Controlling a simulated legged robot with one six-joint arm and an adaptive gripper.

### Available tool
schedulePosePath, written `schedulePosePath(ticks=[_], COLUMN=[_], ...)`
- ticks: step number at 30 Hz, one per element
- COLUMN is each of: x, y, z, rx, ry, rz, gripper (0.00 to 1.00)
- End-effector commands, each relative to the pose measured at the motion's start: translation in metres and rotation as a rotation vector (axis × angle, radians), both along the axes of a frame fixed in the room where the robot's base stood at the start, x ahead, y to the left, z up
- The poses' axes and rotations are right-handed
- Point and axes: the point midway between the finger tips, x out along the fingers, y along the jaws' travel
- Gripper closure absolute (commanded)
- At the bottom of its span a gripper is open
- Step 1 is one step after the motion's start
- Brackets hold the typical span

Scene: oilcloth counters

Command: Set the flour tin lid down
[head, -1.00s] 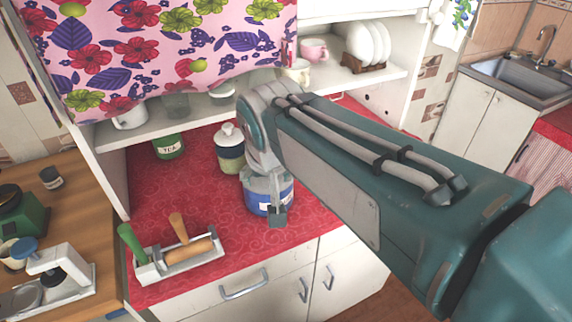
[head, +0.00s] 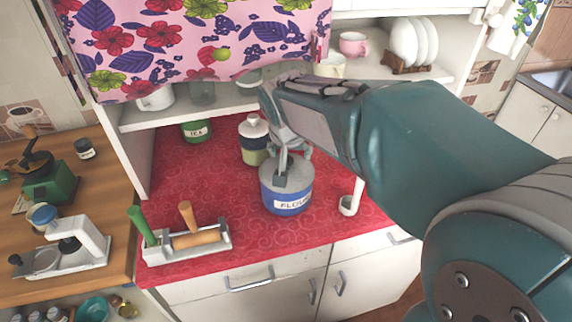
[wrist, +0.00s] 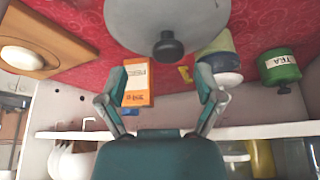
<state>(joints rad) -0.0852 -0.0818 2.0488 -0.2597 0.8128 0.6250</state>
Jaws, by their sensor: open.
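The flour tin (head: 287,200) is blue with a white label and stands on the red counter, near the middle of the head view. Its grey lid (head: 297,172) sits on top of the tin and looks level. In the wrist view the round lid (wrist: 150,22) with its black knob (wrist: 168,46) shows beyond the fingertips. My gripper (wrist: 161,72) is open, with the fingers spread wide and nothing between them. In the head view my gripper (head: 285,172) is just above the lid, partly covering it and hiding the knob.
Behind the tin stand a white-topped jar (head: 255,140) and a green tea tin (head: 197,131). A rack with wooden-handled tools (head: 185,240) is at the front left. A white holder (head: 350,204) stands right. A shelf (head: 225,108) hangs low behind. Red counter is bare front right.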

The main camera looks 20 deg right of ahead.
Motion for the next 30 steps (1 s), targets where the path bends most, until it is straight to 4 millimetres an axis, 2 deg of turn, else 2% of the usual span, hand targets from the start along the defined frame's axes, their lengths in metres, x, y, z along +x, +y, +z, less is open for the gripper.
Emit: schedulePosePath(ticks=[3, 6, 14, 15, 17, 18, 19, 20, 21, 30], x=[0.009, 0.013, 0.015, 0.015, 0.015, 0.015, 0.015, 0.015, 0.014, 0.014], y=[0.001, 0.001, -0.001, -0.001, -0.002, -0.003, -0.003, -0.003, -0.003, -0.001], z=[-0.019, -0.029, -0.032, -0.032, -0.032, -0.032, -0.032, -0.032, -0.032, -0.033], rx=[-0.003, -0.004, -0.002, -0.002, -0.001, -0.001, -0.001, -0.001, -0.001, -0.003], ry=[0.006, 0.004, 0.000, 0.001, 0.000, 0.000, 0.000, 0.000, 0.000, 0.003], rz=[0.001, 0.002, 0.002, 0.002, 0.003, 0.002, 0.002, 0.002, 0.002, 0.002], gripper=[0.15, 0.15, 0.15, 0.20, 0.47, 0.64, 0.78, 0.91, 1.00, 1.00])
